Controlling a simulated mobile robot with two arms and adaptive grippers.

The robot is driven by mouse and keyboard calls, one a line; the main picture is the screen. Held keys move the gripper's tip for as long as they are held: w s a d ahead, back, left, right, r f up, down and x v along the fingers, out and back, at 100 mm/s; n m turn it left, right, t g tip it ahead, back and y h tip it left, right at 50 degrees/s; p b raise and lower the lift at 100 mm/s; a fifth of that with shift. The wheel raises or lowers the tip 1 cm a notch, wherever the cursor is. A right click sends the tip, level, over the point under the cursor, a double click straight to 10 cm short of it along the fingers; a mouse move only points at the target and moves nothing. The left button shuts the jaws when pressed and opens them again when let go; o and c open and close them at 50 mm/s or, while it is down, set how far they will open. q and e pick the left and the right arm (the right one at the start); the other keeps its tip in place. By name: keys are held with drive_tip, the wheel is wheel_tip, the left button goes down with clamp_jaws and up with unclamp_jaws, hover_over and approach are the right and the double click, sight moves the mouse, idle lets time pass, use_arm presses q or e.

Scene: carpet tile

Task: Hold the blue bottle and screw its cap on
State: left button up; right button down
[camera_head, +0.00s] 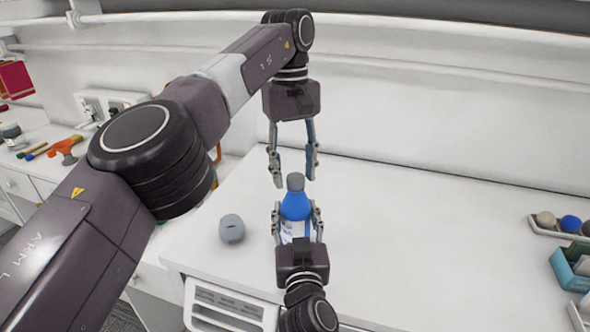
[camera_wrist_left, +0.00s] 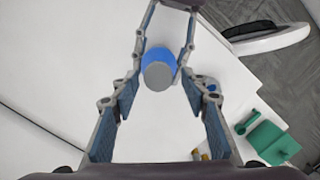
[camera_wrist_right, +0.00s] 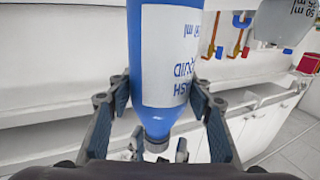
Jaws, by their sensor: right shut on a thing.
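The blue bottle (camera_head: 295,206) stands upright with a white label on its body. A grey cap (camera_head: 295,183) sits on its top; whether it is tight cannot be told. My right gripper (camera_head: 297,210) is shut on the bottle body from the front. In the right wrist view the bottle (camera_wrist_right: 135,60) appears neck down, between the fingers, with the cap (camera_wrist_right: 157,143) below. My left gripper (camera_head: 294,176) points down, open and empty, with its fingertips around the cap's height. In the left wrist view the cap (camera_wrist_left: 159,75) shows beyond its spread fingers (camera_wrist_left: 158,115).
A rounded grey object (camera_head: 231,229) stands on the white table (camera_head: 390,230), left of the bottle. At the right edge are a tray with balls (camera_head: 560,232) and a teal bin (camera_head: 568,272). The table right of the bottle is clear.

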use_arm(q)
drive_tip(key=shift+d, duration=0.1)
drive_tip(key=shift+c, duration=0.4)
drive_tip(key=n, duration=0.4)
drive_tip(key=shift+r+n, duration=0.4)
drive_tip(key=n, duration=0.3)
drive_tip(key=r+n, duration=0.1)
drive_tip(key=n, duration=0.2)
drive_tip(key=shift+s, duration=0.1)
drive_tip(key=n, duration=0.2)
drive_tip(key=r+n, duration=0.1)
drive_tip(key=n, duration=0.2)
drive_tip(key=shift+d+t, duration=0.1)
drive_tip(key=shift+t, duration=0.2)
drive_tip(key=n, duration=0.2)
drive_tip(key=r+n, duration=0.1)
drive_tip(key=n, duration=0.6)
drive_tip(key=shift+r+n, duration=0.35)
drive_tip(key=shift+n, duration=0.05)
drive_tip(key=n, duration=0.2)
drive_tip(key=r+n, duration=0.1)
drive_tip(key=n, duration=0.6)
drive_tip(key=shift+r+n+t, duration=0.3)
drive_tip(key=shift+r+n, duration=0.1)
drive_tip(key=n, duration=0.3)
drive_tip(key=r+n, duration=0.1)
drive_tip(key=n, duration=0.2)
drive_tip(key=shift+r, duration=0.1)
